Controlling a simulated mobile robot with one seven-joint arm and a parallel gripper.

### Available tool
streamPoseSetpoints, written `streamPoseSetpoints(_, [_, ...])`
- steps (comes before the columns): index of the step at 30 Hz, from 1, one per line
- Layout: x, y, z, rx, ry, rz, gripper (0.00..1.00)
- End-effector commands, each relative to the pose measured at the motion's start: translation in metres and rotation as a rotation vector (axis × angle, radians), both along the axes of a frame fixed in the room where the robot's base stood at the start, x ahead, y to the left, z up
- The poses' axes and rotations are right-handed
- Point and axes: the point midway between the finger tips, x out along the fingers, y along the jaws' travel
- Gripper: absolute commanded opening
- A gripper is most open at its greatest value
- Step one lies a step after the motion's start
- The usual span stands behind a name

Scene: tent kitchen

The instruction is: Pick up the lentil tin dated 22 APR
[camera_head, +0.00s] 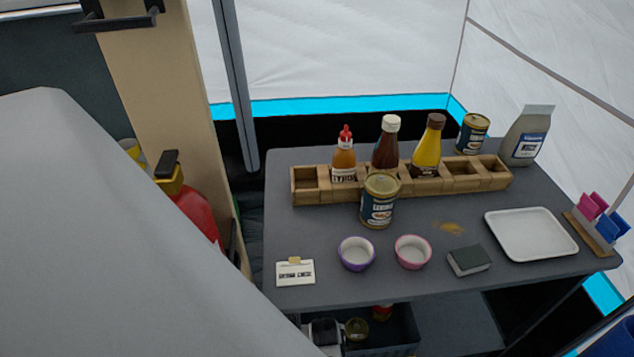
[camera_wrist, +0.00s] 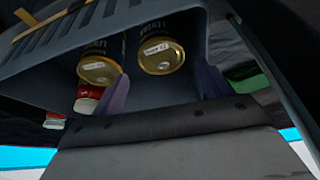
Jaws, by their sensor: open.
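In the wrist view two tins with gold ends and dark labels lie in a grey crate (camera_wrist: 185,92): a left tin (camera_wrist: 98,72) and a right tin (camera_wrist: 161,58). Each end bears a small white date sticker, too small to read surely. My gripper (camera_wrist: 162,72) is open and empty, its purple fingers either side of the right tin's lower end, apart from it as far as I can tell. In the head view one blue lentil tin (camera_head: 378,205) stands before the wooden rack, and a similar tin (camera_head: 472,135) stands behind it; no dates show.
The dark table (camera_head: 330,290) holds a wooden rack (camera_head: 305,190) with bottles, two small bowls (camera_head: 357,254), a white tray (camera_head: 528,236) and a dark block (camera_head: 469,261). A crate (camera_head: 400,345) sits below the table. A red-capped item (camera_wrist: 88,98) lies beside the left tin.

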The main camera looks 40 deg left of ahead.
Motion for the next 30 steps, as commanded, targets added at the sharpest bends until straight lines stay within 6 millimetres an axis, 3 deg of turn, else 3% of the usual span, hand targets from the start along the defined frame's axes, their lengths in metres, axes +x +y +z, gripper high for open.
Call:
streamPoseSetpoints(7, [0.012, 0.012, -0.04, 0.0, 0.0, 0.0, 0.78])
streamPoseSetpoints(14, [0.015, 0.016, -0.052, 0.001, 0.0, -0.001, 0.78])
streamPoseSetpoints(24, [0.025, 0.027, -0.092, 0.002, -0.001, -0.001, 0.78])
streamPoseSetpoints(30, [0.026, 0.028, -0.097, 0.002, -0.001, -0.002, 0.78])
